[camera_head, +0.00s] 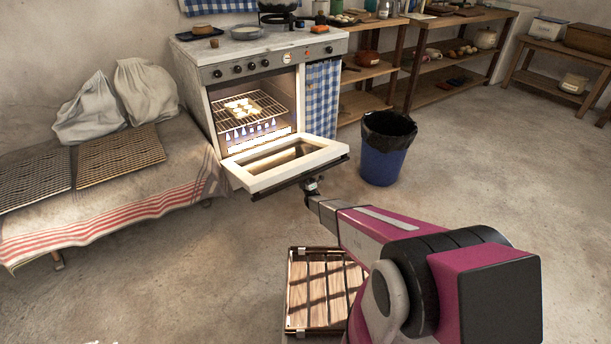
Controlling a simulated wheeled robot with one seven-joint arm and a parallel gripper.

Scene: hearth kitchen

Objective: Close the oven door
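The white oven (222,110) stands against the back wall with knobs along its front panel. Its door (262,179) is hinged at the bottom and hangs open, folded down and outward, with a dark window and a dark outer edge. Inside, a lit wire rack (228,119) bears some pale pieces, with flames below. My gripper (311,184) is at the right part of the door's outer edge, seen small at the end of my magenta and white arm. It is touching the door or very close to it. Its fingers are too small to tell open from shut.
A blue bin (383,165) with a black liner stands right of the door. A cloth-covered bench (165,190) with sacks and woven mats is on the left. A slatted wooden crate (320,290) lies below my arm. Floor in front of the oven is mostly clear.

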